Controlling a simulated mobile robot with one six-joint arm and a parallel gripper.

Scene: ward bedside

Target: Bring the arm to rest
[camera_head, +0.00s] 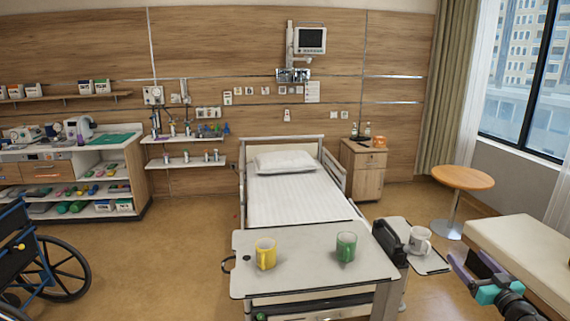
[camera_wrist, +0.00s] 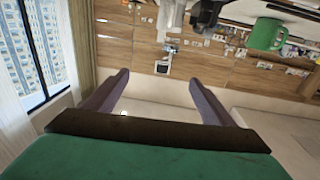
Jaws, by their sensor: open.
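My gripper (camera_head: 468,264) is at the lower right in the head view, to the right of the overbed table and in front of the cream padded bench. Its purple fingers are spread apart in the wrist view (camera_wrist: 158,82), with nothing held between them. A yellow mug (camera_head: 265,254) and a green mug (camera_head: 346,247) stand upright on the overbed table (camera_head: 300,280). A white mug (camera_head: 420,240) stands on a small grey surface (camera_head: 432,262) right of the table, close to my gripper. The green mug also shows in the wrist view (camera_wrist: 265,34).
A cream padded bench (camera_head: 525,250) lies beside my arm at the right. A round wooden table (camera_head: 462,178) stands behind it. The bed (camera_head: 290,200) is behind the overbed table. A wheelchair (camera_head: 40,260) is at far left. Floor left of the overbed table is clear.

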